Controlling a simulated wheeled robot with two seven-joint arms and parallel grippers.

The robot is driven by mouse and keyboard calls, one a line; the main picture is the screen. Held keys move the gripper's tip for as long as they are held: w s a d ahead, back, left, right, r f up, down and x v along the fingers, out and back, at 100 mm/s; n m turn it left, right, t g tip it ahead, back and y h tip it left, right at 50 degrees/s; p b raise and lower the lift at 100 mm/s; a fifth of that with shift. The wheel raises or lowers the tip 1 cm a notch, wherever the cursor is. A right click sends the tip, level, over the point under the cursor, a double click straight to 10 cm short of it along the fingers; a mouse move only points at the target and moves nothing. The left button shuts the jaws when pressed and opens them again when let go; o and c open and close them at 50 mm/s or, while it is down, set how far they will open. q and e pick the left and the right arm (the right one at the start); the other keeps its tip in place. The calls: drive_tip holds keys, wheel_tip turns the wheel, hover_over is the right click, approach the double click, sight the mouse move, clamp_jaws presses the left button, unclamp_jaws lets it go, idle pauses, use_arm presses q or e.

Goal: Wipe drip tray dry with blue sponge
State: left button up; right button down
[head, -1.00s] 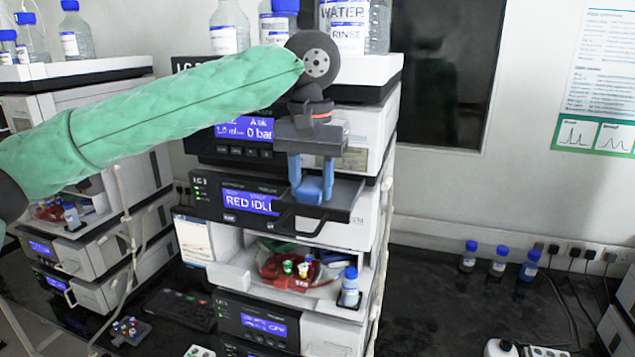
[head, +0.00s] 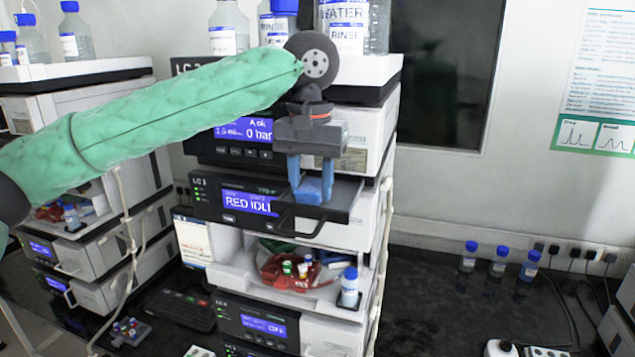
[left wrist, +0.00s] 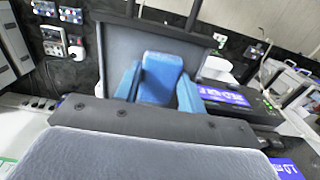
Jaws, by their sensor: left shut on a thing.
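My left gripper (head: 311,180) points down in the head view, shut on the blue sponge (head: 309,190). In the left wrist view the sponge (left wrist: 160,78) sits between the two blue fingers. The dark drip tray (head: 345,193) juts from the front of the module with the "RED IDLE" display. The sponge is low over the tray's surface; I cannot tell whether it touches. The tray (left wrist: 115,50) also shows in the left wrist view as a dark grey surface with a raised rim around the sponge. I see no liquid on it. My right gripper is not in view.
A black handle (head: 297,232) sticks out in front of the tray. Below, an open bay holds a red tray (head: 283,276) with vials and a small blue-capped bottle (head: 349,287). Large bottles (head: 345,28) stand on top of the stack. Several blue-capped bottles (head: 498,262) stand on the bench at right.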

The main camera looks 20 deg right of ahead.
use_arm(q)
drive_tip(key=shift+s+d, duration=0.1)
drive_tip(key=shift+s+d, duration=0.65)
drive_tip(key=shift+d, duration=0.3)
drive_tip(key=shift+w+a+f, duration=0.1)
drive_tip(key=shift+w+a, duration=0.25)
drive_tip(key=shift+a, duration=0.2)
drive_tip(key=shift+w+a+f, duration=0.1)
drive_tip(key=shift+w+a, duration=0.2)
drive_tip(key=shift+a, duration=0.2)
drive_tip(key=shift+r, duration=0.1)
drive_tip(key=shift+w+a+r, duration=0.1)
drive_tip(key=shift+w+r, duration=0.1)
drive_tip(key=shift+r, duration=0.85)
wheel_tip(320, 180, up, 2)
drive_tip(key=shift+s+r, duration=0.1)
drive_tip(key=shift+s, duration=0.05)
drive_tip(key=shift+r, duration=0.85)
